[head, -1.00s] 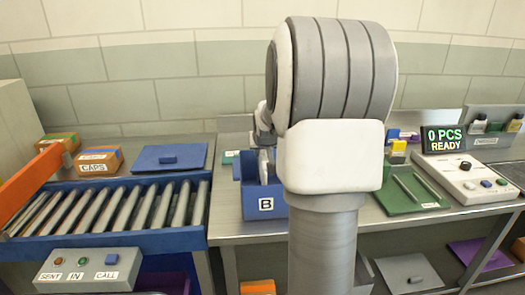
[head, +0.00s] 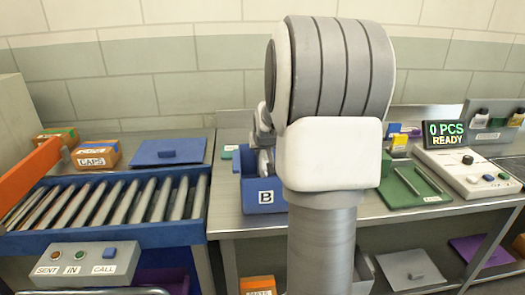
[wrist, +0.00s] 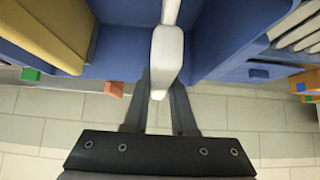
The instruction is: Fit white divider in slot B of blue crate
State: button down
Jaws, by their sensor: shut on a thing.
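The blue crate (head: 258,205) with its "B" label stands on the steel bench, just left of my arm, which hides its right part. In the wrist view its blue wall (wrist: 235,35) shows on the right. My gripper (wrist: 163,82) is shut on the white divider (wrist: 168,45), which stands on edge between the fingers. The divider extends into the space between blue walls. I cannot tell whether it sits in a slot. In the head view my gripper (head: 264,160) is partly hidden at the crate's top.
A yellow panel (wrist: 60,30) lies left of the divider in the wrist view. A roller conveyor (head: 110,210) stands left, with a blue lid (head: 168,152) behind it. A green tray (head: 412,188) and a button console (head: 465,175) are on the right of the bench.

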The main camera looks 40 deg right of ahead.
jog(key=shift+f+b, duration=1.1)
jog(key=shift+f, duration=0.3)
jog(key=c, duration=0.7)
grip_release()
jog(key=shift+o, duration=0.2)
jog(key=p+v, duration=0.7)
jog(key=v, duration=1)
jog(key=shift+s+r, duration=0.15)
jog(key=shift+r, duration=0.05)
